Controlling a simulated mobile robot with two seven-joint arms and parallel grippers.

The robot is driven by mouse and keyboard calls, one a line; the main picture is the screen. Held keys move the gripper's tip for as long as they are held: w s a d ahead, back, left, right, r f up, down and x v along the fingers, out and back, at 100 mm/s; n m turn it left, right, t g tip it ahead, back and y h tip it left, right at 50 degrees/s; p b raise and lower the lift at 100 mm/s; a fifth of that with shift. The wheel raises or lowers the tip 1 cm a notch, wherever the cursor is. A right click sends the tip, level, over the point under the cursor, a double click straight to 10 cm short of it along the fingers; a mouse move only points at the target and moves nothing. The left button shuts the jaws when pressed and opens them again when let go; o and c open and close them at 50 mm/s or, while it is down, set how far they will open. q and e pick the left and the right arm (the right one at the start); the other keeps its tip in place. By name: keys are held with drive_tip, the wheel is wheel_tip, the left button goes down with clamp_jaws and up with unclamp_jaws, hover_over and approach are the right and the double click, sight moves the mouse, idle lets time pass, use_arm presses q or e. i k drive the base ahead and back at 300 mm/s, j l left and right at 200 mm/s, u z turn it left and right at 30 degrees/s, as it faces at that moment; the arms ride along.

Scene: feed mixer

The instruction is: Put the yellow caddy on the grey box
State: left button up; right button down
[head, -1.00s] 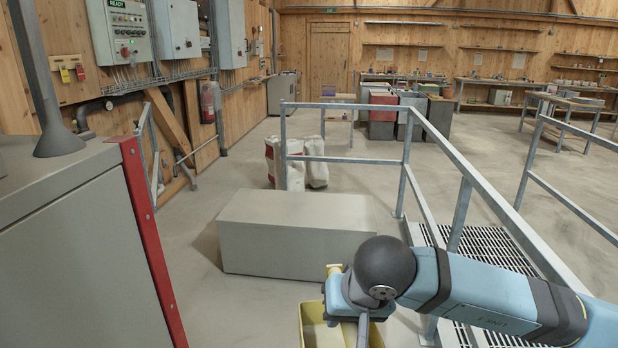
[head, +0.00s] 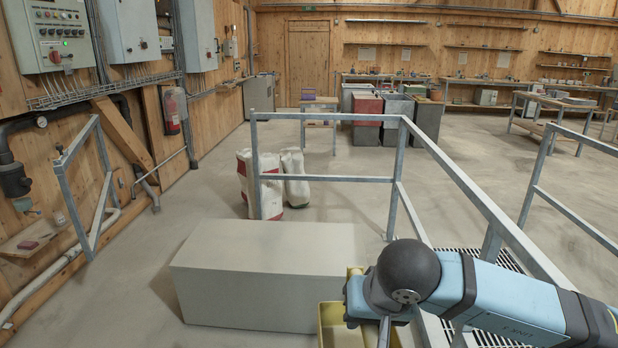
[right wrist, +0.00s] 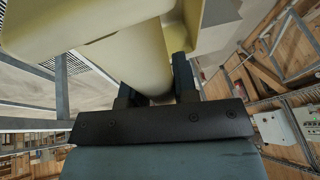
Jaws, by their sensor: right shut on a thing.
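The yellow caddy (head: 333,322) shows at the bottom of the head view, partly hidden behind my right arm. It also fills the upper part of the right wrist view (right wrist: 130,55). My right gripper (right wrist: 158,95) is shut on the caddy, its two dark fingers on either side of a yellow part. The grey box (head: 265,248) stands on the floor just left of and beyond the caddy, its top bare. The caddy appears beside the box's right end; I cannot tell its height above the floor. My left gripper is not in view.
A metal railing (head: 400,160) runs beyond the box and along the right, with grating (head: 480,262) beside it. White sacks (head: 262,185) stand behind the box. Wall pipes and a small rail (head: 85,190) are at the left. Floor left of the box is clear.

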sight(225, 241)
drive_tip(key=i+u, duration=0.4)
drive_tip(key=i, duration=0.2)
drive_tip(key=i+l+u, duration=0.35)
drive_tip(key=i, duration=0.2)
drive_tip(key=i+l+u, duration=0.2)
drive_tip(key=i+u, duration=0.25)
drive_tip(key=i+l+u, duration=0.3)
drive_tip(key=u, duration=0.2)
drive_tip(key=i+l+u, duration=0.1)
drive_tip(key=l, duration=0.2)
drive_tip(key=i+l+u, duration=0.25)
drive_tip(key=l, duration=0.35)
drive_tip(key=i+l+u, duration=0.15)
drive_tip(key=l, duration=0.2)
drive_tip(key=i, duration=0.05)
